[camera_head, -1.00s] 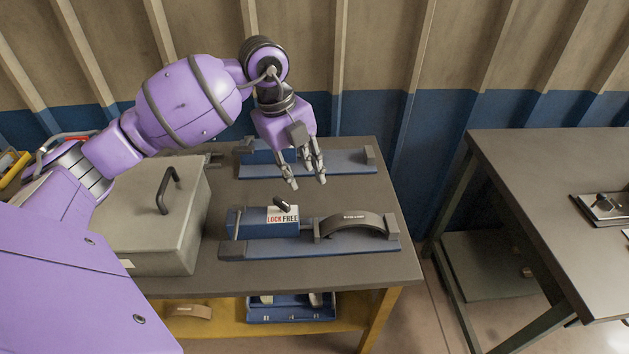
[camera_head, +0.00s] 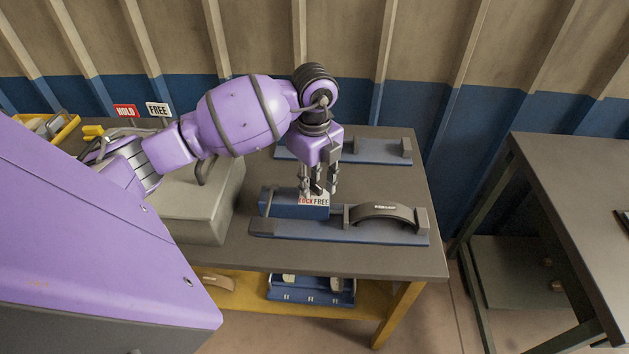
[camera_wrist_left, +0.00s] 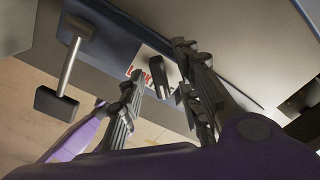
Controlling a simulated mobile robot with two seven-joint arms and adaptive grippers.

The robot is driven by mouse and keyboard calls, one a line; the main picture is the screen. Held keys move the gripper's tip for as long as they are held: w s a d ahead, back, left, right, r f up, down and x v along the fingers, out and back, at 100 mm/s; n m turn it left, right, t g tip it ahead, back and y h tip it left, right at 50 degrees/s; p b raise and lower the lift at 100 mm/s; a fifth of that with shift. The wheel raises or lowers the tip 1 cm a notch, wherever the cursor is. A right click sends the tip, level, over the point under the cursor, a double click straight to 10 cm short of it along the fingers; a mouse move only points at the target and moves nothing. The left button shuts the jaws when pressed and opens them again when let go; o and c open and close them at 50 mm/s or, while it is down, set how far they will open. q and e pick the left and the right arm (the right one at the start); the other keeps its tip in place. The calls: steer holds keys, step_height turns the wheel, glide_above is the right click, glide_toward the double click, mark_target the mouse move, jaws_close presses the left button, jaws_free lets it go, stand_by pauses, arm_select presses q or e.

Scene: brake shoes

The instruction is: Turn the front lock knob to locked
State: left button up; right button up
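The front lock knob (camera_head: 316,188) is a small black handle on the blue block of the front fixture (camera_head: 340,233), just behind the LOCK/FREE label (camera_head: 314,201). My left gripper (camera_head: 318,183) points down over it, with fingers on either side. In the left wrist view the dark knob (camera_wrist_left: 157,72) lies between the spread fingers (camera_wrist_left: 160,62), beside the red LOCK lettering. The fingers look open, with gaps to the knob; I cannot tell whether either touches it. My right gripper is out of view.
A dark curved brake shoe (camera_head: 385,211) sits on the front fixture's right part. A second blue fixture (camera_head: 370,152) lies behind. A grey box (camera_head: 190,215) stands left under my arm. A blue tray (camera_head: 312,291) is on the lower shelf. Another table (camera_head: 570,200) stands at right.

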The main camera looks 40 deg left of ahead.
arm_select(q)
steer(key=shift+c, duration=0.3)
jaws_close()
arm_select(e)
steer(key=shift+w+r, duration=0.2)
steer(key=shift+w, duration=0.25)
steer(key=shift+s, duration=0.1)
